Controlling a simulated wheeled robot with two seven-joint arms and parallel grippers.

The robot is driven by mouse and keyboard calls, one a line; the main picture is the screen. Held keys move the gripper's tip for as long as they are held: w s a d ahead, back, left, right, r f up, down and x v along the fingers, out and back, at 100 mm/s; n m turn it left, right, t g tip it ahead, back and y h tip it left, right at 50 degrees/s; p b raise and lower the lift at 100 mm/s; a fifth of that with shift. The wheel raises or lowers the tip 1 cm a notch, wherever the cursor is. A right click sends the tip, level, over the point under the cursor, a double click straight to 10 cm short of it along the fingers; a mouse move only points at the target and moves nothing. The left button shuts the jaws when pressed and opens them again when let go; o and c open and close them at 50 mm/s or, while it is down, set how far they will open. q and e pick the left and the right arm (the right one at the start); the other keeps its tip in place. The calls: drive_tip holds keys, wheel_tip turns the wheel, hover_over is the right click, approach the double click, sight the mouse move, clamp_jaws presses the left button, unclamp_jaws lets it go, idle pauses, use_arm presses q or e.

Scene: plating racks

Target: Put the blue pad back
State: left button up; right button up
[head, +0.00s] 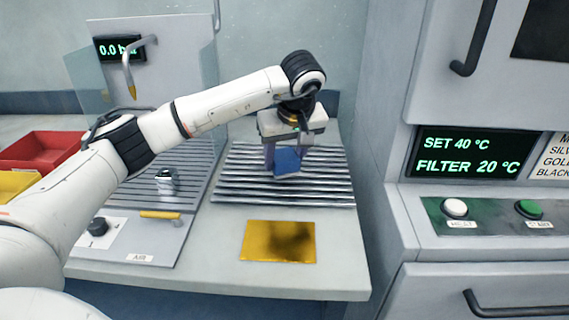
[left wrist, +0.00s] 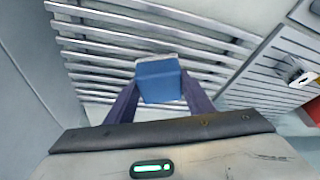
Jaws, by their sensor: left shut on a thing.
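The blue pad (head: 287,161) is a small blue block with a pale edge. It is between the fingers of my left gripper (head: 285,160), over the slatted metal rack (head: 235,187) in the head view. In the left wrist view the pad (left wrist: 159,82) sits between the two dark fingertips (left wrist: 158,90), with the slats behind it. My left gripper is shut on it. I cannot tell whether the pad touches the slats. My right gripper is not in view.
A gold plate with a dark smudge (head: 278,241) lies in front of the rack. To the left are a small metal jar (head: 166,182), a yellow handle (head: 160,214), a red bin (head: 38,150) and a yellow bin (head: 15,183). A cabinet (head: 385,150) walls off the right side.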

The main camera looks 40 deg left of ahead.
use_arm(q)
drive_tip(key=shift+f, duration=1)
drive_tip(key=o, duration=1)
drive_tip(key=shift+f, duration=0.1)
drive_tip(key=v, duration=1.2)
drive_tip(key=shift+w+a+r, duration=0.1)
drive_tip(key=shift+r, duration=0.15)
